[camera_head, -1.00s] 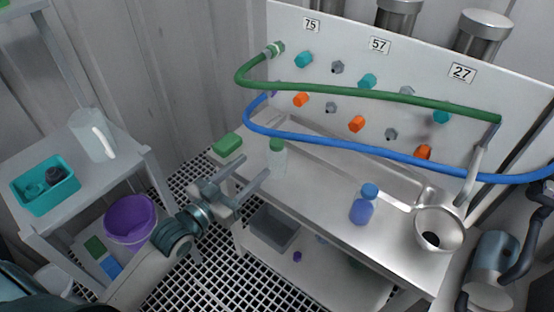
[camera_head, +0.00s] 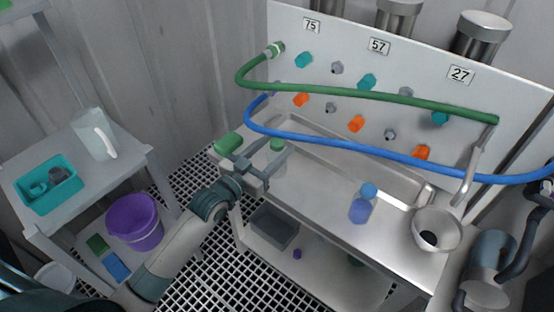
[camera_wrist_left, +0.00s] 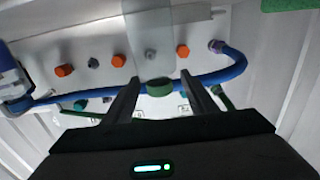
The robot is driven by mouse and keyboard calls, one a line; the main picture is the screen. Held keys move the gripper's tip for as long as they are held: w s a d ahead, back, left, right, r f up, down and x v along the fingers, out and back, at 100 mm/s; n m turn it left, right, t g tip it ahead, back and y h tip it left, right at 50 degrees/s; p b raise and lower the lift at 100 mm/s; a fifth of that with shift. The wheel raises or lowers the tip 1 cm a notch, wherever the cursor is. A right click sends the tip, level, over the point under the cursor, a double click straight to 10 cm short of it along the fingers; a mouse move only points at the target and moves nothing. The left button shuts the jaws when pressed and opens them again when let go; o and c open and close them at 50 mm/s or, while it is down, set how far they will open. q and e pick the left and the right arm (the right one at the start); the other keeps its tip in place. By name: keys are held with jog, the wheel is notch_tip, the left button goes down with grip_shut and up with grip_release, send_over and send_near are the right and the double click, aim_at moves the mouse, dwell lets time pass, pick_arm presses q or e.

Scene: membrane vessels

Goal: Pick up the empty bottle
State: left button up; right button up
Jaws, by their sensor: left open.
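The empty bottle (camera_head: 280,167) is clear with a green cap and stands upright on the steel bench (camera_head: 325,205), near its left end. My left gripper (camera_head: 272,152) is open, its two fingers reaching to either side of the bottle near the cap. In the left wrist view, the clear bottle (camera_wrist_left: 163,35) appears upside down, with its green cap (camera_wrist_left: 160,87) between the open fingertips (camera_wrist_left: 160,82). I cannot tell whether a finger touches it. My right gripper is not in view.
A bottle of blue liquid (camera_head: 360,209) and a white funnel-like bowl (camera_head: 437,230) stand farther right on the bench. A green sponge-like block (camera_head: 228,143) lies left of the gripper. Green (camera_head: 370,95) and blue (camera_head: 350,147) hoses cross behind. A side table (camera_head: 75,180) stands left.

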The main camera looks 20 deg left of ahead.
pick_arm(q)
jog(key=shift+w, duration=0.1)
jog(key=p+x, duration=0.1)
jog(key=x, duration=0.4)
jog(key=shift+d, duration=0.15)
dwell(0.3)
grip_shut()
